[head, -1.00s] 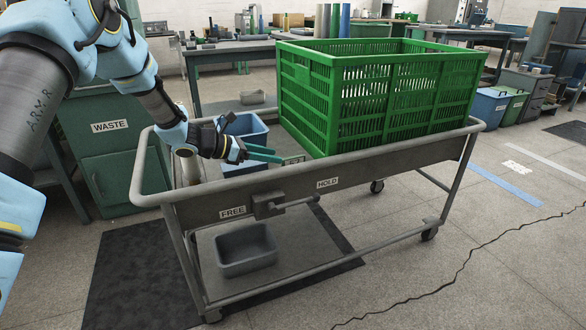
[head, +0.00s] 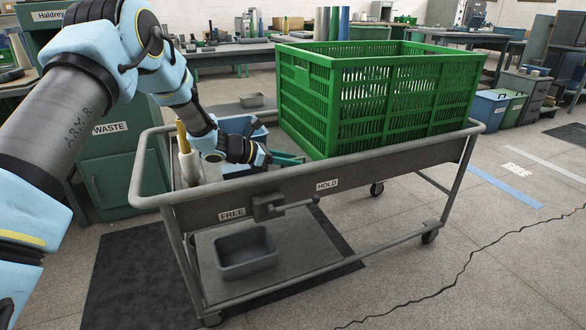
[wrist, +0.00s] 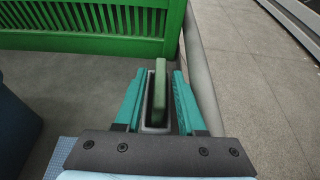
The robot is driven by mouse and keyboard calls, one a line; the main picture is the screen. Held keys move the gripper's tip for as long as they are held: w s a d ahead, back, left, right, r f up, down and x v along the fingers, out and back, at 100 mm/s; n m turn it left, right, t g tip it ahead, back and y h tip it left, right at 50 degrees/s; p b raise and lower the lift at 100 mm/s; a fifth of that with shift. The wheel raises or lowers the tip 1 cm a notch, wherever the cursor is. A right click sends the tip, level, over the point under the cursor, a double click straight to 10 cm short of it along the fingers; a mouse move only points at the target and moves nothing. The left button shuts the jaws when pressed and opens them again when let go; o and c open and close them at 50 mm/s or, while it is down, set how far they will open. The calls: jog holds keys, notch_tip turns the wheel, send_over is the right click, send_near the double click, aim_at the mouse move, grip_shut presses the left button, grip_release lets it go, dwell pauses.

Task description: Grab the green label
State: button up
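The green label (wrist: 160,88) shows in the wrist view as a narrow upright green piece, seen nearly edge-on. It stands in a small grey holder (wrist: 151,72) on the cart's top. My gripper (wrist: 158,76) is open, with one teal finger on each side of the label and a gap showing on both sides. In the head view my gripper (head: 287,159) is low inside the cart's rim, close to the green crate's near left corner. The label cannot be made out there.
The green crate (head: 400,100) fills the right part of the grey cart (head: 395,158). The cart's front rim runs close beside my gripper.

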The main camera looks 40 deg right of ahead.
grip_shut()
dwell(0.4)
